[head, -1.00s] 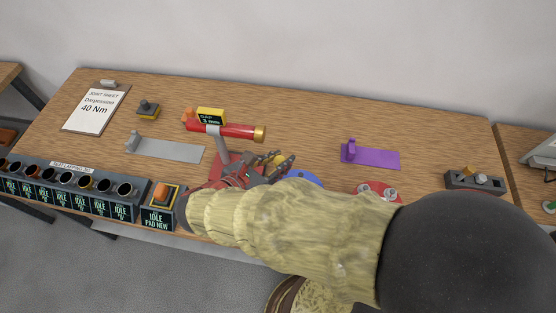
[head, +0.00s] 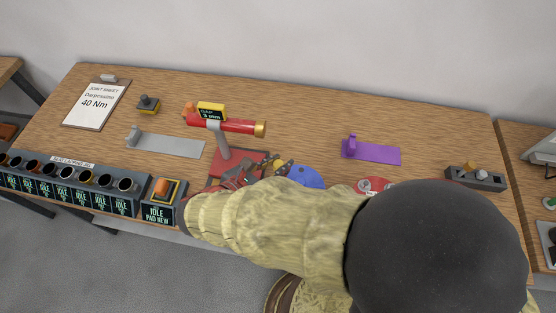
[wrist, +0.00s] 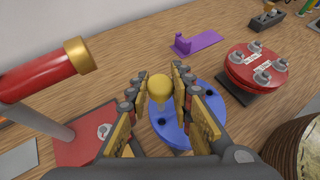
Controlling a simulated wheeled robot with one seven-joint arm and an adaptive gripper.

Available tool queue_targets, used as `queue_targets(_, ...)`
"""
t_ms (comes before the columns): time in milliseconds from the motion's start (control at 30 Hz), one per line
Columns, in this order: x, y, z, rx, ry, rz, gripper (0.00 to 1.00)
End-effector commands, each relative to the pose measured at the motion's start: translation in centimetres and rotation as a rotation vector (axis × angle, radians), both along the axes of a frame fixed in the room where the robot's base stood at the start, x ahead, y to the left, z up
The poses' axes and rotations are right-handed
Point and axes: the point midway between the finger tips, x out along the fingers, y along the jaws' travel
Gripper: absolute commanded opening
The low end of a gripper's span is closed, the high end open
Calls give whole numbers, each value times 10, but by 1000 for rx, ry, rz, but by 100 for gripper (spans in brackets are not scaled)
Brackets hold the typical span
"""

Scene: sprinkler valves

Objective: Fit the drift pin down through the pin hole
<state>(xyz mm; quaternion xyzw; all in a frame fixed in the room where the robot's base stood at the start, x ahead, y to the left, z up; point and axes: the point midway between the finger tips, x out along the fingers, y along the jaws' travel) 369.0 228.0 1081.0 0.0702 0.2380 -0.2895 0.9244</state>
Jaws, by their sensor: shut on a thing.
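A pin with a rounded yellow head (wrist: 160,88) stands between my gripper's fingertips (wrist: 163,95) in the wrist view. I take it to be the drift pin; its lower part is hard to make out. My gripper (head: 268,174) is shut on it, above the near part of a round blue plate (wrist: 203,120). The plate has dark holes, one (wrist: 210,93) at the right and one (wrist: 162,122) below the yellow head in the picture. I cannot tell which hole is the pin hole, or whether the pin touches the plate. In the head view the blue plate (head: 306,176) is partly hidden by my arm.
A red pipe (head: 232,125) with a gold end rises on a stand left of my gripper. A red bolted flange (wrist: 262,68) is to the right. A purple bracket (head: 372,152) and a grey bracket (head: 168,146) lie on the bench.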

Motion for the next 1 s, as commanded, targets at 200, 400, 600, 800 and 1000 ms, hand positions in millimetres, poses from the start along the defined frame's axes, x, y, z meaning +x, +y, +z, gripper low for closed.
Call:
queue_targets(200,0,0,-21,-2,0,1,0)
queue_targets(400,0,0,-36,0,0,0,0)
queue_targets(600,0,0,-43,1,-1,0,0)
queue_targets(800,0,0,-44,2,-1,0,0)
queue_targets(1000,0,0,-44,2,-1,0,0)
